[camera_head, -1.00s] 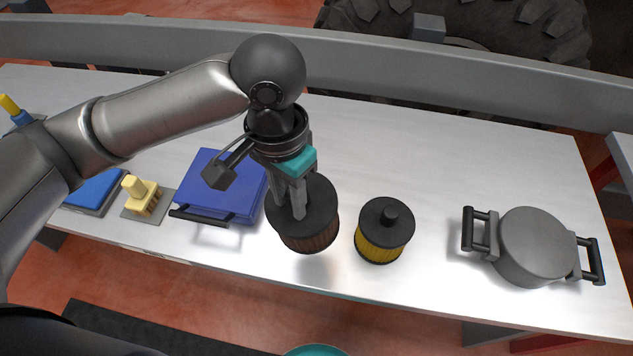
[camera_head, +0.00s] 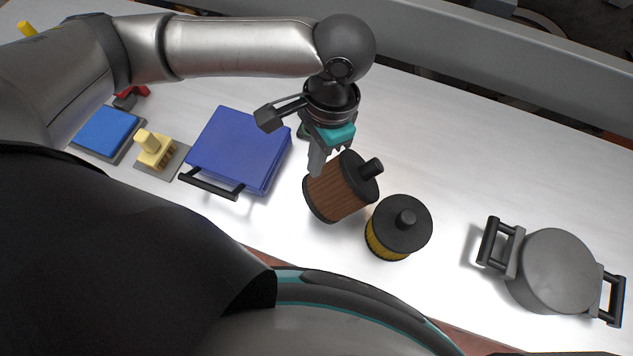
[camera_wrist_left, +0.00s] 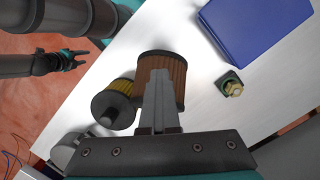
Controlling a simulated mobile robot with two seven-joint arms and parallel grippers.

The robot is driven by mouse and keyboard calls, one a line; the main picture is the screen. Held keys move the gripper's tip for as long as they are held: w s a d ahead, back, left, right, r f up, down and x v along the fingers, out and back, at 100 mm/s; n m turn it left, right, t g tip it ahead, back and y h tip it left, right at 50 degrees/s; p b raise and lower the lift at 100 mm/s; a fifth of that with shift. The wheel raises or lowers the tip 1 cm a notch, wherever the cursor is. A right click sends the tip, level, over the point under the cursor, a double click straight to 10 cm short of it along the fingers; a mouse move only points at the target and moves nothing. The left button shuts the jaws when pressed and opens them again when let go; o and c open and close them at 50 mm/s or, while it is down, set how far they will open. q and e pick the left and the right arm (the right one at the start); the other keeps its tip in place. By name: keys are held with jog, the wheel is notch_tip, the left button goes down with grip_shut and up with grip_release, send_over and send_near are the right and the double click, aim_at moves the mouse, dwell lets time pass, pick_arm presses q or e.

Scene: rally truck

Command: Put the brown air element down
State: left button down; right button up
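The brown air element (camera_head: 335,190), a pleated cylinder with black end caps, is tilted over the bench, its knob pointing right and up. My left gripper (camera_head: 317,165) has its fingers together against the element's upper left side and appears to hold it. In the left wrist view the fingers (camera_wrist_left: 159,100) lie across the brown pleats of the element (camera_wrist_left: 179,85). How the tips grip it, and whether its lower edge touches the bench, I cannot tell. My right gripper (camera_wrist_left: 76,58) shows small at the upper left of the wrist view, its opening unclear.
A yellow air element (camera_head: 388,238) stands close at the right. A blue case (camera_head: 240,145) lies to the left, and a small green-based part (camera_wrist_left: 230,86) sits nearby. A grey round pot-like part (camera_head: 555,270) is far right. The bench (camera_head: 480,160) is clear behind.

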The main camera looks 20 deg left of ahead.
pick_arm(q)
send_over(315, 189)
jog(key=f, duration=0.4)
jog(key=shift+w+f+b, duration=0.2)
jog(key=shift+f+b, duration=0.1)
notch_tip(315, 189, down, 4)
jog(key=shift+f+b, duration=0.1)
jog(key=shift+b, duration=0.3)
pick_arm(e)
jog(key=shift+w+a+f, duration=0.15)
jog(key=shift+w+f, duration=0.3)
jog(key=shift+f, duration=0.35)
pick_arm(q)
jog(key=c, duration=1.6)
grip_release()
jog(key=c, duration=0.6)
grip_release()
jog(key=shift+o, duration=0.2)
notch_tip(315, 189, up, 12)
jog(key=w+d+p, duration=0.1)
jog(key=w+p, duration=0.1)
pick_arm(e)
jog(key=shift+r, duration=0.95)
